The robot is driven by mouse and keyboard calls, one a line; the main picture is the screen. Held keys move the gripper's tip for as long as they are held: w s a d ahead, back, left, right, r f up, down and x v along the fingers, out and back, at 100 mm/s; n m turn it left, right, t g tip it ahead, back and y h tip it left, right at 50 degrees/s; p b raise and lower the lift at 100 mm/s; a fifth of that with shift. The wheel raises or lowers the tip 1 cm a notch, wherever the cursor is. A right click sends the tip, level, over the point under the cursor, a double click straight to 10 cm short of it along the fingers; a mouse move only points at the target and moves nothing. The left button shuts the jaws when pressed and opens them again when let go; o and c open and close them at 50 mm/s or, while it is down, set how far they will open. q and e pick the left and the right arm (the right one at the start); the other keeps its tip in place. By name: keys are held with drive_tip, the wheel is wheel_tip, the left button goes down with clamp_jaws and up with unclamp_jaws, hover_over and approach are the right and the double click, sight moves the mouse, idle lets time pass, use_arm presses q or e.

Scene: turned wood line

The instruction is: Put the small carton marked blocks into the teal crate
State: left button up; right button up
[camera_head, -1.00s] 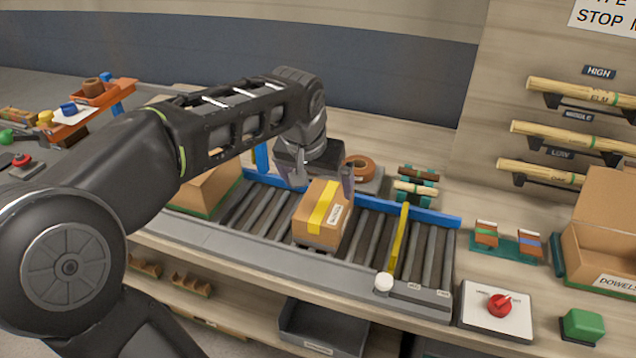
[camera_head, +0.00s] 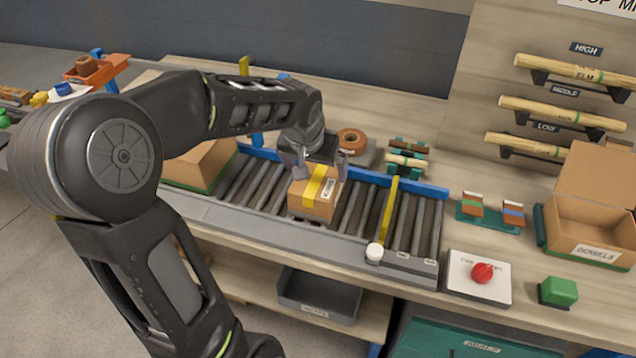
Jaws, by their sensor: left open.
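The small carton (camera_head: 313,196), brown with a yellow tape stripe and a white label too small to read surely, sits upright on the roller conveyor. My left gripper (camera_head: 322,172) is open just over it, with one finger by its upper left side and the other by its upper right side. I cannot tell whether the fingers touch it. The teal crate (camera_head: 452,342) is low under the bench at the bottom edge, partly cut off by the picture. My right gripper is not in view.
A yellow bar (camera_head: 389,210) crosses the conveyor (camera_head: 262,192) right of the carton. A grey bin (camera_head: 320,297) sits on the shelf below.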

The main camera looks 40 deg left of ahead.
use_arm(q)
drive_tip(key=shift+x, duration=1.3)
drive_tip(key=shift+p+x, duration=0.75)
drive_tip(key=shift+x, duration=1.85)
drive_tip(key=shift+s, duration=0.1)
drive_tip(key=shift+f+b, duration=0.25)
drive_tip(key=shift+b, duration=0.2)
drive_tip(key=shift+c, duration=0.3)
